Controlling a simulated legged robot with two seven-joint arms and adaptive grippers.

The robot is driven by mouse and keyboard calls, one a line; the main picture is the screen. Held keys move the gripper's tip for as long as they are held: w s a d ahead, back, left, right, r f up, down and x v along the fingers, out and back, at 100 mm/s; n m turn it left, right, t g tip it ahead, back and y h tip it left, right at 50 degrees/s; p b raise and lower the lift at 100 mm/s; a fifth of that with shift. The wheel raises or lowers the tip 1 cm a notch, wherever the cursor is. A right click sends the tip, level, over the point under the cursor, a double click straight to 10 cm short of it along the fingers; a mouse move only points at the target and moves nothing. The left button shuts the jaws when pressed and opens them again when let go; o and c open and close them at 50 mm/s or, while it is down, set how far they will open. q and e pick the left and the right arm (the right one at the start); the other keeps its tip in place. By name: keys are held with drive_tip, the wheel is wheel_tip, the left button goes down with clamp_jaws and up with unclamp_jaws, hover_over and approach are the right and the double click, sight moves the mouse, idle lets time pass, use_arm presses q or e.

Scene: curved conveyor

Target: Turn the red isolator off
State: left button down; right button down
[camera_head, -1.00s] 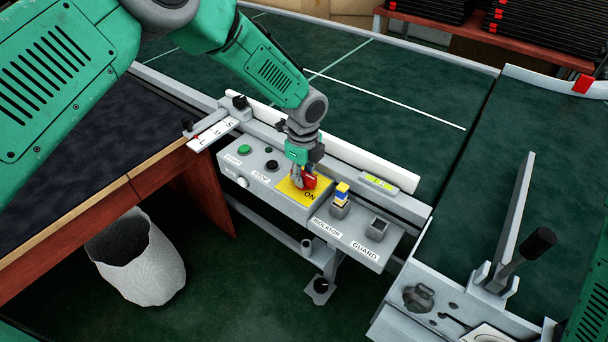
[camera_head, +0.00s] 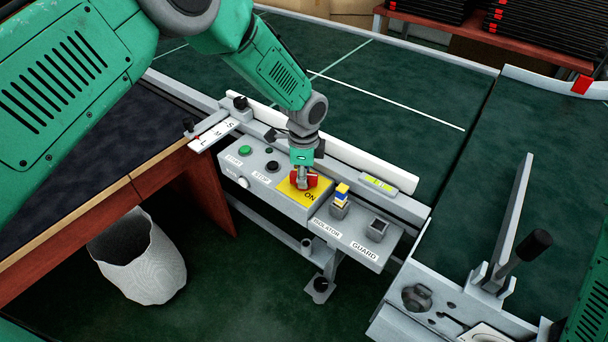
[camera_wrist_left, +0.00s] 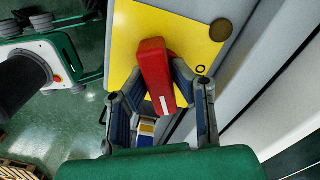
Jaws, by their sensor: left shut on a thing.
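The red isolator handle (camera_head: 311,180) sits on a yellow plate (camera_head: 291,195) marked ON, on the grey control panel. My left gripper (camera_head: 303,182) is over it, pointing down. In the left wrist view the red handle (camera_wrist_left: 155,70) lies between the two fingers of the left gripper (camera_wrist_left: 158,78), which are shut on it. A white mark shows on the handle's near end. The yellow plate (camera_wrist_left: 185,22) is behind it, with part of its lettering hidden. My right gripper is not in view.
On the panel are a green start button (camera_head: 245,150), a black stop button (camera_head: 272,166), a blue-and-yellow piece (camera_head: 341,193) in a holder and an empty guard socket (camera_head: 377,229). A white rail (camera_head: 340,150) runs just behind. A bin (camera_head: 140,260) stands below.

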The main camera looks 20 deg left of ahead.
use_arm(q)
drive_tip(key=n, duration=0.6)
drive_tip(key=shift+w+r+p, duration=0.15)
drive_tip(key=shift+p, duration=0.15)
drive_tip(key=n, duration=0.6)
drive_tip(key=shift+w, duration=0.1)
idle(0.3)
drive_tip(key=c, duration=1.4)
unclamp_jaws()
wheel_tip(320, 180, up, 12)
